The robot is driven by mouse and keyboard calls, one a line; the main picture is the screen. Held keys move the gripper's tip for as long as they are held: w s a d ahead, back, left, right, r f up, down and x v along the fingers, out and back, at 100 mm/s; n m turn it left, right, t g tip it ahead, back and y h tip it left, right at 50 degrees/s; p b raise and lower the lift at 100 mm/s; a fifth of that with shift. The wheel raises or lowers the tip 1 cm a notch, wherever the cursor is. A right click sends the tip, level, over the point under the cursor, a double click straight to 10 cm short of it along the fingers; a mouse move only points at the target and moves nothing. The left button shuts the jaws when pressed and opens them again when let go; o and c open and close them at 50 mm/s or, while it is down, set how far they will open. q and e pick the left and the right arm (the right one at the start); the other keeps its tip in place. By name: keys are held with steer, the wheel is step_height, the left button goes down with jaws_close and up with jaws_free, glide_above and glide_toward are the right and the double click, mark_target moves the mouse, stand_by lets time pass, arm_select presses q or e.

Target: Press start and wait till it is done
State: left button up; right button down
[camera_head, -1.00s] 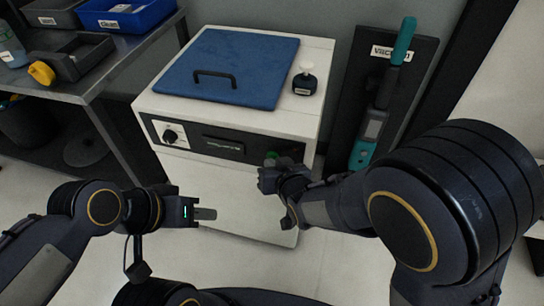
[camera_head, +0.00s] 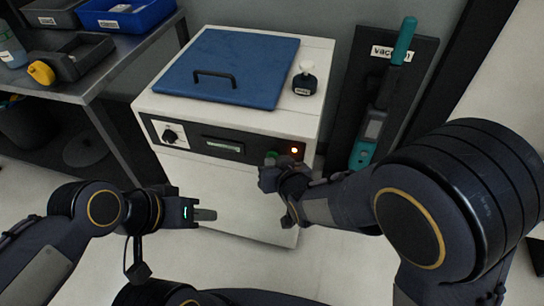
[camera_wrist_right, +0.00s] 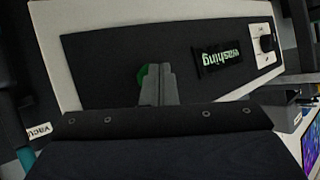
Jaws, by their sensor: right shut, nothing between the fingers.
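The white machine (camera_head: 220,185) stands in the middle of the head view with a blue lid (camera_head: 230,66) closed on top. Its black front panel (camera_head: 185,142) carries a dial (camera_head: 170,136), a small display (camera_head: 223,145) and a lit orange light (camera_head: 294,151). The display glows in the right wrist view (camera_wrist_right: 222,58) with upside-down green text that looks like "washing". A green button (camera_wrist_right: 141,76) is partly hidden behind my right gripper (camera_wrist_right: 160,80), which is shut and empty at it; contact is unclear. My left gripper (camera_head: 205,214) hangs before the machine, seen edge-on.
A teal vacuum tool (camera_head: 374,120) hangs on a dark board to the right. A metal table (camera_head: 105,70) with trays and a blue bin (camera_head: 125,14) is at the left.

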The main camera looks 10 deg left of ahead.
steer(key=shift+s, duration=0.7)
steer(key=s, duration=0.5)
stand_by(0.5)
